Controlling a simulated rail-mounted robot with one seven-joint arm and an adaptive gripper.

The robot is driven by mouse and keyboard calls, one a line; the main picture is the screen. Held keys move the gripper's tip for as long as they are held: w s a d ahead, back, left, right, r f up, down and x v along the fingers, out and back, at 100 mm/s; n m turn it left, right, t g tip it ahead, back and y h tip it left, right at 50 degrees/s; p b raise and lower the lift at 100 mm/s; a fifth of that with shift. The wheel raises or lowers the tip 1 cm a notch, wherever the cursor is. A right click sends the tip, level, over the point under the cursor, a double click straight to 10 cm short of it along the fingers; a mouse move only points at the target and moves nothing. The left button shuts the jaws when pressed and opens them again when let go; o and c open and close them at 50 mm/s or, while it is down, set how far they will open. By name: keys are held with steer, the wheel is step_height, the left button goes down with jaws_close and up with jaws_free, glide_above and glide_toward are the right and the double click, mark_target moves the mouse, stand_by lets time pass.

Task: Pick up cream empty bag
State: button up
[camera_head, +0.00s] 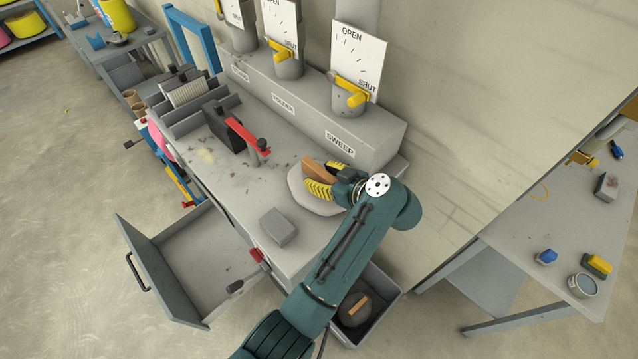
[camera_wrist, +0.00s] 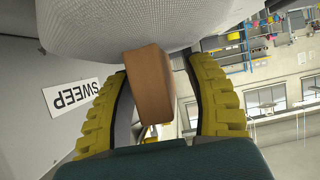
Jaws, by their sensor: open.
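A pale, rounded bag-like thing with a woven surface (camera_head: 303,197) lies on the grey bench, below the SWEEP label; I take it for the cream bag. Its weave fills the top of the wrist view (camera_wrist: 150,22). A brown block-like tab (camera_head: 316,170) sticks up from it and also shows in the wrist view (camera_wrist: 148,85). My gripper (camera_head: 328,177) is open, its two yellow ribbed fingers on either side of the tab. In the wrist view a gap shows on the tab's right; contact on the left I cannot tell. My gripper and arm hide part of the bag.
A dark round thing with a brown tab lies in a grey bin (camera_head: 378,333) below. A grey block (camera_head: 278,226) sits near the bench front, beside an open drawer (camera_head: 200,262). A red-handled lever (camera_head: 247,135) stands left of the bag. The labelled housing (camera_head: 300,110) rises behind.

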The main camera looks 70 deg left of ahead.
steer(key=shift+s+a+f, duration=0.15)
steer(key=shift+a+f, duration=0.05)
steer(key=shift+a, duration=0.25)
steer(key=shift+c, duration=0.2)
jaws_close()
